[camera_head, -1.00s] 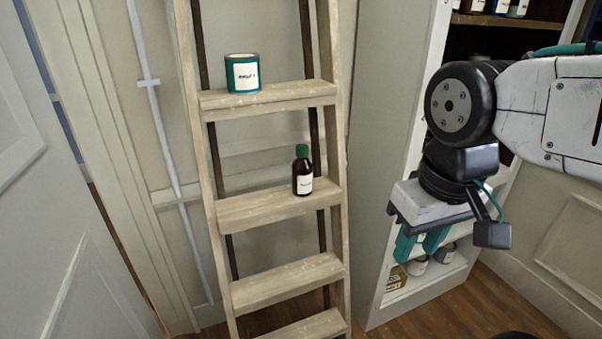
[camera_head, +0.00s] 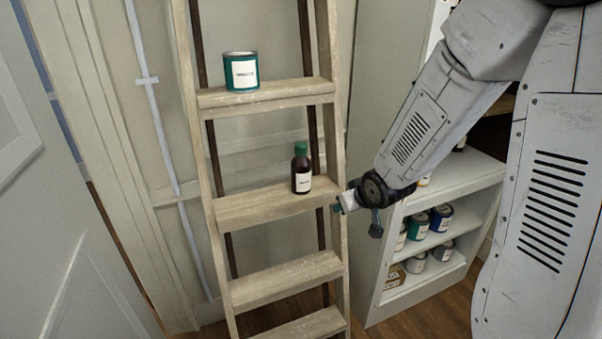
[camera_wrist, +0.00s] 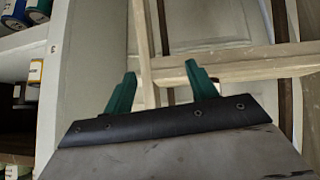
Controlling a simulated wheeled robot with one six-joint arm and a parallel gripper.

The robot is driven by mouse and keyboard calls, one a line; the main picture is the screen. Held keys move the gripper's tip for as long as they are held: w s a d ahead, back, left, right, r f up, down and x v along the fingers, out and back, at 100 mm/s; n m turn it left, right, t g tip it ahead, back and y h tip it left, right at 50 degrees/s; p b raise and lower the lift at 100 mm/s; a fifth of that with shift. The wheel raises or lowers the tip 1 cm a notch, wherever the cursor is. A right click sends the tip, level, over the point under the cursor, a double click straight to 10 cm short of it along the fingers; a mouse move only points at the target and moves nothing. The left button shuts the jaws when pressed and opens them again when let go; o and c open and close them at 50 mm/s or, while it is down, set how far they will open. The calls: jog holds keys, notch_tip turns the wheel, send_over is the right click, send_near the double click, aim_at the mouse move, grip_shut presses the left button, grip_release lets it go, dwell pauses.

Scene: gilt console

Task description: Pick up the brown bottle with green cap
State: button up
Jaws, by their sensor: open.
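The brown bottle with green cap (camera_head: 301,170) stands upright on a middle step of the wooden ladder (camera_head: 264,207) in the head view. It has a white label. My gripper (camera_head: 338,208) is just right of the ladder's right rail in the head view, to the right of the bottle and a little lower, apart from it. In the wrist view my gripper (camera_wrist: 157,85) shows two green fingers spread apart with nothing between them. The ladder's rail and a step (camera_wrist: 228,70) lie beyond the fingers. The bottle does not show in the wrist view.
A teal can (camera_head: 241,71) stands on the step above the bottle. A white shelf unit (camera_head: 447,232) with several cans is right of the ladder, close to my arm. A grey door (camera_head: 60,230) is at the left.

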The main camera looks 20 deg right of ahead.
jog(key=w+a+r+n+t+y, duration=0.1)
jog(key=w+a+t+y, duration=0.1)
jog(key=w+t, duration=0.25)
jog(key=n+t+y, duration=0.1)
jog(key=t+y, duration=0.3)
send_near(305, 149)
jog(key=x, duration=0.4)
jog(key=shift+w+d+f, duration=0.1)
jog(key=shift+w+f, duration=0.15)
jog(key=shift+w, duration=0.05)
jog(key=x, duration=0.7)
jog(key=shift+w+a+r, duration=0.2)
jog(key=shift+a, duration=0.1)
grip_shut()
